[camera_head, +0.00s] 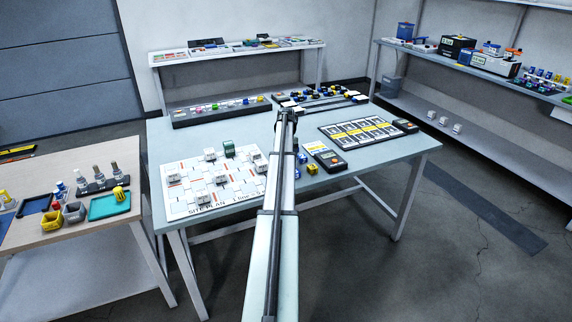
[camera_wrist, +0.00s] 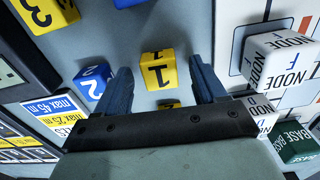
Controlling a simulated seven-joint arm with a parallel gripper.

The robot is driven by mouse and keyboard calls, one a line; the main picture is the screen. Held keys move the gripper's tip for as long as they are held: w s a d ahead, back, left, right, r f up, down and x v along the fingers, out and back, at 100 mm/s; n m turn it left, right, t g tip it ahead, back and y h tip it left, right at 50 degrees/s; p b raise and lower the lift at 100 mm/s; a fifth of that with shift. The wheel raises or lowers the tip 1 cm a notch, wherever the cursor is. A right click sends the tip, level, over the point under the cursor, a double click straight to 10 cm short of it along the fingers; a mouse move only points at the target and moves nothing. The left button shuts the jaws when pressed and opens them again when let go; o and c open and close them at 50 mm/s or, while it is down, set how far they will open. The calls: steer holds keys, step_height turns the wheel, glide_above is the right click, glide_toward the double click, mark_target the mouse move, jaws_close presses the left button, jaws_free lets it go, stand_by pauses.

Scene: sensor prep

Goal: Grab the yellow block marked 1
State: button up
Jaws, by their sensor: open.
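The yellow block marked 1 (camera_wrist: 158,71) sits in the middle of the wrist view, its black digit facing the camera. My gripper (camera_wrist: 160,66) is open, one dark finger to each side of the block in the picture. Gaps show between the block and both fingers; I cannot tell how far the fingertips are above the table. In the head view my arm runs up over the table, and I cannot make out the marked block there.
A blue block marked 2 (camera_wrist: 92,82) is close left of the left finger. A yellow block marked 3 (camera_wrist: 42,13) is at the upper left. A white node cube (camera_wrist: 280,58) stands on the right; a green base cube (camera_wrist: 300,143) is below it. A yellow piece (camera_wrist: 168,104) shows near the palm.

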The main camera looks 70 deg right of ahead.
steer(key=shift+f, duration=0.15)
steer(key=shift+c, duration=0.2)
steer(key=c, duration=1.1)
